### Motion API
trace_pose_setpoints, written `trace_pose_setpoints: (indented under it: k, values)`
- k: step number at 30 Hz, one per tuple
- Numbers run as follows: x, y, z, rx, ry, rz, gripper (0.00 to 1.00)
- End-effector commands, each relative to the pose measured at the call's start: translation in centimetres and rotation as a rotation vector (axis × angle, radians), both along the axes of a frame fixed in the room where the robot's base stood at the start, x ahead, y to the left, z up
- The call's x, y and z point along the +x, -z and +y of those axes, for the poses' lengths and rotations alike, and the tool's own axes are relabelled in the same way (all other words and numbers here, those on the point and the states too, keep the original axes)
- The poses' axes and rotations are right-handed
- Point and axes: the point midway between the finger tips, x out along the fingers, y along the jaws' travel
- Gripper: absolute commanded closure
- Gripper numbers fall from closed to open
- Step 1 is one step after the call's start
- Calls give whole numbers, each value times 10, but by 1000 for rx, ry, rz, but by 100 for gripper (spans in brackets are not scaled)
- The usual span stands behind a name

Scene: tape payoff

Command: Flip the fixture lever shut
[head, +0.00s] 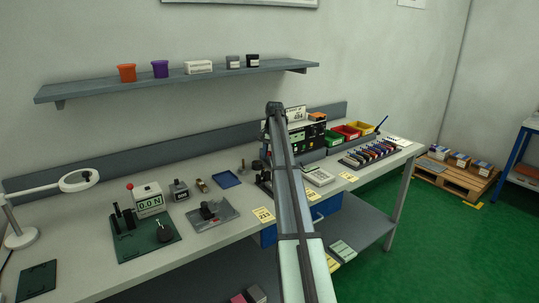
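A grey plate (212,216) lies on the bench left of my arm, with a small dark block and knob (208,209) on it. Left of it, a dark green base (147,244) carries black upright posts (124,218) and a short piece with a thin upright stem (163,233). Either could be the fixture; I cannot tell which part is the lever, or whether it is open or shut. My arm rises from the bottom centre to an elbow above the bench. I cannot make out my gripper.
A white gauge box reading 0.0 N (148,199) stands behind the green base. A ring lamp (79,181) is at the left. A blue tray (226,179), coloured bins (345,132) and a keypad device (319,176) are further back. Bare bench (95,217) lies left of the gauge.

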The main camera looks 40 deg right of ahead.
Motion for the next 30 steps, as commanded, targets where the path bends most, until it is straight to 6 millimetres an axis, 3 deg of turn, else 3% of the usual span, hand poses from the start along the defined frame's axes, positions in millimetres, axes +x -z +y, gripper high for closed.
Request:
trace_pose_setpoints:
  k: [9,22,30]
  values:
    - [2,-1,1,3,-2,-4,100]
    - [2,-1,2,4,-2,-15,100]
    - [-9,-3,4,2,-1,-115,100]
